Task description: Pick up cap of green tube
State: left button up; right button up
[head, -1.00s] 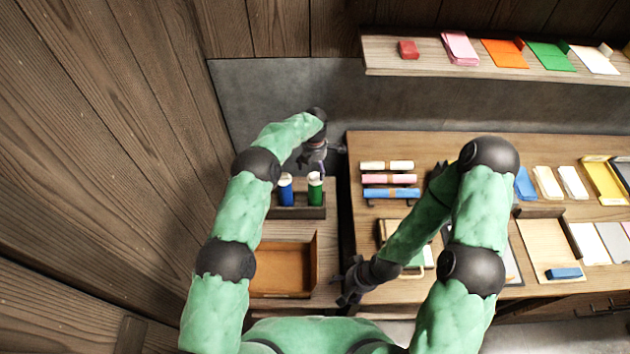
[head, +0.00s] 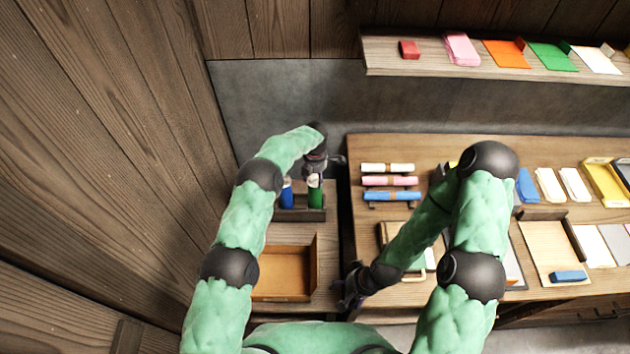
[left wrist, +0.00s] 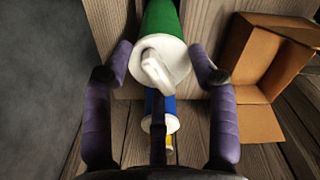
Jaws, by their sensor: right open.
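The green tube (head: 316,199) stands upright in a dark holder (head: 289,215), with its white cap (head: 314,180) on top. In the left wrist view the green tube (left wrist: 160,17) ends in the white cap (left wrist: 172,58), which has a pale loop or knob on it. My left gripper (head: 316,172) is at the cap from above. Its purple fingers (left wrist: 165,68) are spread on both sides of the cap, with small gaps showing; a dark middle part overlaps it. My right gripper (head: 349,290) is open and empty near the table's front edge, away from the tubes.
A blue tube (head: 287,195) with a white cap stands close beside the green one. A yellow piece (left wrist: 169,142) shows beyond it in the wrist view. An open brown box (head: 283,272) sits in front of the holder. Rolled papers (head: 391,196) lie to the right.

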aim_at(315, 177)
dwell(0.3)
pick_arm(q)
jog(key=shift+r, duration=0.55)
notch_tip(315, 177, up, 2)
jog(key=shift+r+p, duration=0.25)
jog(key=shift+p, duration=0.35)
jog(key=s+r+p, duration=0.9)
jog(key=s+p, duration=0.5)
jog(key=p, duration=0.3)
jog(key=shift+r, duration=0.2)
jog(key=shift+s+f, duration=0.1)
